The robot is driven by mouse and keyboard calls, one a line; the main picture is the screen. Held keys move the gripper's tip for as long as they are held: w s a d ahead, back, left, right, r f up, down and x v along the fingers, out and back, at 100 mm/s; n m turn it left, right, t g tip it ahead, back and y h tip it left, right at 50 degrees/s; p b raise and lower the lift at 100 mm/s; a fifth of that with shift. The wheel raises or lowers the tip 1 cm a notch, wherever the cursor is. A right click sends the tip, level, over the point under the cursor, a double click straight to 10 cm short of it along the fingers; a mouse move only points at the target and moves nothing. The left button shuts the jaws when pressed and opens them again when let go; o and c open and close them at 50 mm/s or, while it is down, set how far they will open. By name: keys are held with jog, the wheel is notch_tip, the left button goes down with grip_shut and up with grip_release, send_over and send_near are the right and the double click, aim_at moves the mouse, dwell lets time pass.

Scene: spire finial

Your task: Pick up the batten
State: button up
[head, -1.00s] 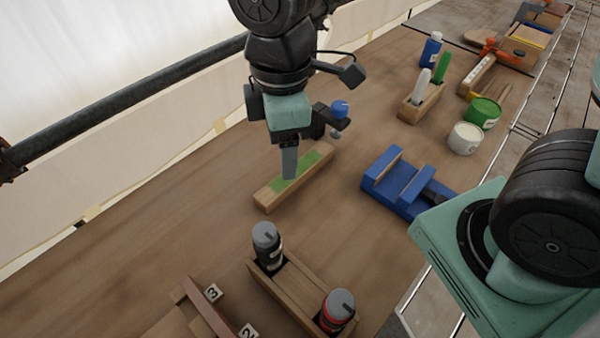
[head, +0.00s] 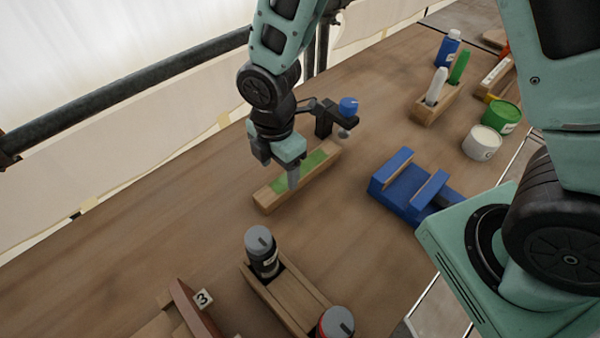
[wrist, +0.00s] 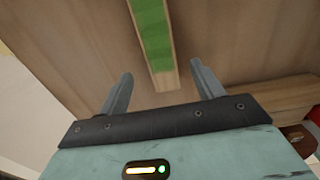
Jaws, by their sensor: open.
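The batten (head: 267,199) is a wooden bar with a green band on its top face. It lies on the wooden table below my gripper in the head view. In the wrist view the batten (wrist: 160,75) runs from the top edge down to its bare wooden end, between the lines of my two fingers. My gripper (head: 292,180) is open and empty, its fingers pointing down at the batten; part of the batten is hidden behind it. In the wrist view the fingers of my gripper (wrist: 160,85) stand apart on either side of the batten's near end. I cannot tell the exact height gap.
A wooden holder (head: 290,290) with a grey-capped black bottle (head: 262,252) and a red one (head: 336,324) stands in front. A blue fixture (head: 405,187) stands to the right. A block with markers (head: 436,102) and white and green tins stand behind. Table left of the batten is clear.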

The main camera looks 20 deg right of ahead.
aim_at(280, 185)
jog(key=shift+s+a+f+p, duration=0.1)
jog(key=shift+f+p, duration=0.2)
jog(key=shift+f, duration=1.35)
jog(key=shift+s+f+p, duration=0.1)
jog(key=shift+f+p, duration=0.15)
jog(key=shift+f, duration=1.4)
jog(key=c, duration=1.3)
jog(key=shift+o, duration=0.2)
jog(key=shift+r, duration=0.1)
